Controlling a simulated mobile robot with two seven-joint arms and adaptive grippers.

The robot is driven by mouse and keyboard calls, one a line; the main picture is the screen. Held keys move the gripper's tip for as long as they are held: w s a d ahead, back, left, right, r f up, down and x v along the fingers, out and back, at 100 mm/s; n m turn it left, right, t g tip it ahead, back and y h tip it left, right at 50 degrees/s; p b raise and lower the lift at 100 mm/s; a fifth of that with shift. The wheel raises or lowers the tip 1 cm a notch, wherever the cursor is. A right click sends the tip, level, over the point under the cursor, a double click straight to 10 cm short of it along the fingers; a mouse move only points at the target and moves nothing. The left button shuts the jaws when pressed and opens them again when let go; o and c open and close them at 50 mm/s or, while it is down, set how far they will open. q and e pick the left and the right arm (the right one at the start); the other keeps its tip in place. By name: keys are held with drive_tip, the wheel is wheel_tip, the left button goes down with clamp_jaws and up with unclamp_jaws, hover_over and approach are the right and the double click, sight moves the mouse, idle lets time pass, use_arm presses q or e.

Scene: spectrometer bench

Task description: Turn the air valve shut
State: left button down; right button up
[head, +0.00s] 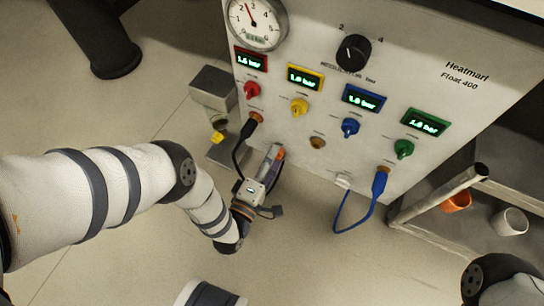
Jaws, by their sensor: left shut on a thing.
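The upright white panel carries a red knob (252,89), a yellow knob (300,107), a blue knob (350,127) and a green knob (404,148), each below a lit pressure display. I cannot tell which fitting is the air valve. A yellow part (219,130) sits on a grey metal fitting to the panel's left. My left gripper (275,153) is in front of the panel's lower left edge, below the red and yellow knobs. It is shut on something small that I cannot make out. My right gripper is outside the picture.
A black plug (256,117) with a black cable hangs close to my left gripper. A blue cable (345,226) loops from the panel's lower right. A shelf (440,198) with an orange cup (457,201) and a white cup (510,221) stands at right. The floor between is clear.

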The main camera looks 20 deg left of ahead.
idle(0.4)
use_arm(q)
drive_tip(key=c, duration=1.2)
unclamp_jaws()
drive_tip(key=shift+c, duration=0.2)
drive_tip(key=shift+s, duration=0.1)
drive_tip(key=s, duration=1.2)
drive_tip(key=shift+a, duration=0.15)
